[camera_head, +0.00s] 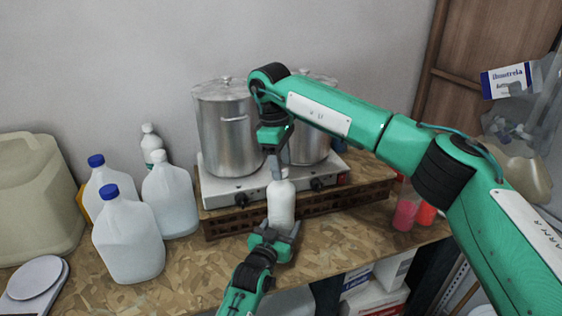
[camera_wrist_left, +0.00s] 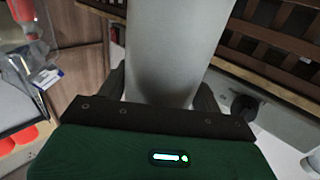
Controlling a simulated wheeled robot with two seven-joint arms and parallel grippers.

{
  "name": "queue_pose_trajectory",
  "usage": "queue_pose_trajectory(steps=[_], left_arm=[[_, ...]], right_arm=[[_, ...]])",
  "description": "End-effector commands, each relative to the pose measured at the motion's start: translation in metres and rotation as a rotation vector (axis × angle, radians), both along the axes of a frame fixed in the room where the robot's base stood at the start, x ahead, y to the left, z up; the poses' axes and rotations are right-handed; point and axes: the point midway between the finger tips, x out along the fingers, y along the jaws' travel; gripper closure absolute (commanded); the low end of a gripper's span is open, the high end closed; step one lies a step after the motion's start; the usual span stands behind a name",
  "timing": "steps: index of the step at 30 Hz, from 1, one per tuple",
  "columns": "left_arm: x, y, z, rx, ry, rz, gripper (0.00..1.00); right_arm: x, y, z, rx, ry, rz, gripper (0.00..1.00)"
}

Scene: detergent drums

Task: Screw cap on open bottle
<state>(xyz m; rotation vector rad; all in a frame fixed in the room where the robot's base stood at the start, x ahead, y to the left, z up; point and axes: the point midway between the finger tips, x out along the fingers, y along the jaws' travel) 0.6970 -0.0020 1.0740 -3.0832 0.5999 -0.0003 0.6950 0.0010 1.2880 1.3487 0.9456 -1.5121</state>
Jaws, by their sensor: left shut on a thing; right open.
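A white bottle (camera_head: 281,202) stands upright near the front edge of the wooden table, in front of the hot plate. My left gripper (camera_head: 281,231) is shut on its lower part. In the left wrist view the bottle (camera_wrist_left: 172,50) fills the middle, between the dark fingers of the left gripper (camera_wrist_left: 165,92). My right gripper (camera_head: 278,172) points down right at the bottle's top and is open. The bottle's mouth is hidden behind its fingers. I cannot make out a cap there, nor whether the fingers touch the bottle.
Two steel pots (camera_head: 226,130) stand on a white hot plate (camera_head: 232,185) over a wooden crate (camera_head: 342,195). White jugs, two with blue caps (camera_head: 130,240), stand left, beside a beige canister (camera_head: 38,195) and a scale (camera_head: 35,280). Red cups (camera_head: 405,213) stand right. Table between jugs and bottle is clear.

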Motion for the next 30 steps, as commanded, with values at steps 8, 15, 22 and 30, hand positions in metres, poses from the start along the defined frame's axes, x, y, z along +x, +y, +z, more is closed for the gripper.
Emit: queue_pose_trajectory(steps=[8,15,22,30], left_arm=[[0.0,0.0,0.0,-0.001,0.0,0.0,0.98],[0.0,0.0,0.0,-0.001,0.0,0.0,0.98],[0.0,0.0,0.0,-0.001,0.0,0.0,0.98],[0.0,0.0,0.0,-0.001,0.0,0.0,0.98]], right_arm=[[0.0,0.0,0.029,0.0,-0.002,0.0,0.49],[0.0,0.0,0.045,0.0,0.0,0.001,0.49],[0.0,0.0,0.045,0.0,0.001,0.007,0.51],[0.0,0.0,0.047,0.013,0.024,0.222,0.51]])
